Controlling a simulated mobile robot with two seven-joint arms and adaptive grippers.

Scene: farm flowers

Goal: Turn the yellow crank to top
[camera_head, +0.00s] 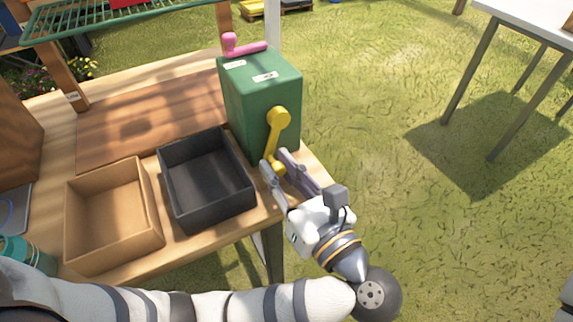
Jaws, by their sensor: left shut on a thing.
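A yellow crank (279,119) is on the front face of a green box (245,93) at the table's right corner. Its round hub is at the upper end and its arm hangs down, slightly to the left. My left gripper (272,168) is at the lower end of the crank, with its fingers on either side of the yellow handle, shut on it. The fingers partly hide the handle's end. My right gripper is not in view.
A black tray (221,214) and a tan tray (146,242) stand on the wooden table (60,127) left of the gripper. A green wire rack (125,19) is above the table's back. Grass lies open to the right, with a white table (535,14) beyond.

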